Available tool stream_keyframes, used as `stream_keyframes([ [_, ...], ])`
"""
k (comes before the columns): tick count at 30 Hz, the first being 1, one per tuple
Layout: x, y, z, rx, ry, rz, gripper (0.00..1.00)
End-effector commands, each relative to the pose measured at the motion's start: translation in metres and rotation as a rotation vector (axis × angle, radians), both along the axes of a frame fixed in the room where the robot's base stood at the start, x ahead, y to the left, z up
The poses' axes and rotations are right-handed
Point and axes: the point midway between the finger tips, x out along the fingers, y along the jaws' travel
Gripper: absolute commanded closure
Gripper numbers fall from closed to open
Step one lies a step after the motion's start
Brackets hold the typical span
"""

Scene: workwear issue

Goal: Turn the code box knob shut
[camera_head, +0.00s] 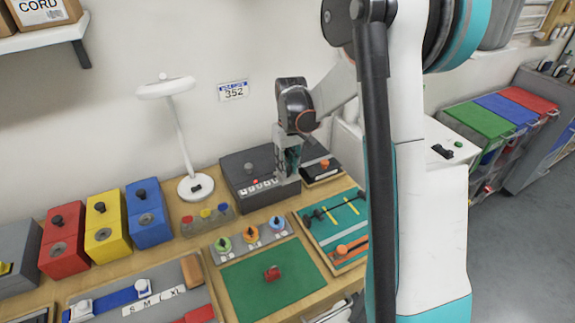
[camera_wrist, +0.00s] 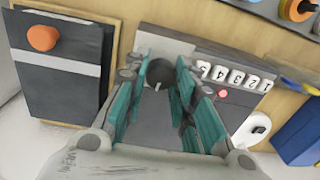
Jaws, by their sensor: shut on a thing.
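The code box (camera_head: 236,172) is a dark grey box at the back of the bench, against the wall. It has a row of white number keys (camera_wrist: 235,76) and a small red light (camera_wrist: 222,94). In the wrist view its dark round knob (camera_wrist: 158,75), with a pale mark, sits between my fingertips. My gripper (camera_head: 288,174) points down over the right part of the box, and also shows in the wrist view (camera_wrist: 160,76). Its teal-padded fingers are shut on the knob. In the head view the gripper hides this knob.
A small black box with an orange knob (camera_wrist: 42,38) stands close to the right. A white lamp (camera_head: 194,187) and blue box (camera_head: 148,212) stand left. In front lie a tray with coloured discs (camera_head: 250,239), a green mat (camera_head: 300,265) and a tool tray (camera_head: 331,222).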

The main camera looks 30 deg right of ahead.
Motion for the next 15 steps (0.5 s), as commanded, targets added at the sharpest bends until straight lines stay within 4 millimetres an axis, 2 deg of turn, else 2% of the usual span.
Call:
stream_keyframes([
  [7, 0.0003, 0.0000, 0.0002, 0.000, 0.000, 0.104, 1.00],
  [15, 0.0002, 0.0000, 0.0001, 0.000, 0.000, 0.143, 1.00],
])
